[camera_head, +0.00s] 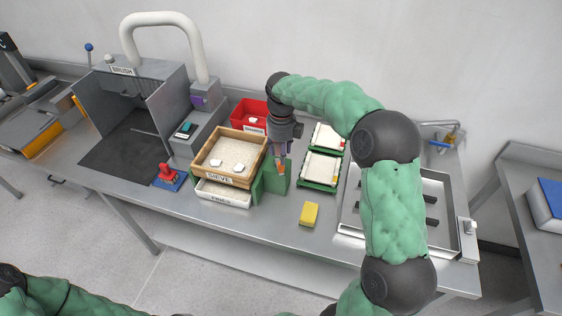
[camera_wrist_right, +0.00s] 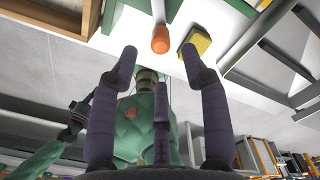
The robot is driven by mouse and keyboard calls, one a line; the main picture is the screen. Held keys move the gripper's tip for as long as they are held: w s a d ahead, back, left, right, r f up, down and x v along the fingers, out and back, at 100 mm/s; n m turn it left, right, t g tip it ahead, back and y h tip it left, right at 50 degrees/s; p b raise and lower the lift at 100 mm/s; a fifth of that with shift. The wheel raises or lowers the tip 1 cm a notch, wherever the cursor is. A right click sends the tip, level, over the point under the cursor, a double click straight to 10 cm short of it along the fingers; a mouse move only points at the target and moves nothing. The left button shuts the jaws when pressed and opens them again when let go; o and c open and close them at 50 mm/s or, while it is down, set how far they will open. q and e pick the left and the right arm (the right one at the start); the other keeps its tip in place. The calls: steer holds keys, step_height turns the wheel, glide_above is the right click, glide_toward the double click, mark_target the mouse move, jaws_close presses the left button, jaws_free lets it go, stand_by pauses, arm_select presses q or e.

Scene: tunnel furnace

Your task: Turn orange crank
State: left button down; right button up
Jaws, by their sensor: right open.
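The orange crank handle (camera_wrist_right: 160,39) shows in the right wrist view as a rounded orange knob, just beyond my right fingertips and between their lines. In the head view its orange (camera_head: 281,169) shows just below my right gripper (camera_head: 279,154), at the green housing (camera_head: 273,182) beside the sieve. My right gripper (camera_wrist_right: 158,60) is open, with its purple fingers spread and nothing between them. I cannot tell whether a finger touches the crank. In the head view my left arm enters at the lower left; its gripper is not shown.
The wooden SIEVE box (camera_head: 250,176) with pale grain stands above the FINES tray (camera_head: 222,195), left of the housing. A yellow sponge (camera_head: 309,214) lies to the right. Green-edged trays (camera_head: 319,171) and a red bin (camera_head: 249,113) stand behind. The front bench edge is clear.

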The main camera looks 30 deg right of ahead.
step_height(320, 180, up, 5)
steer(key=shift+f, duration=0.15)
stand_by(0.6)
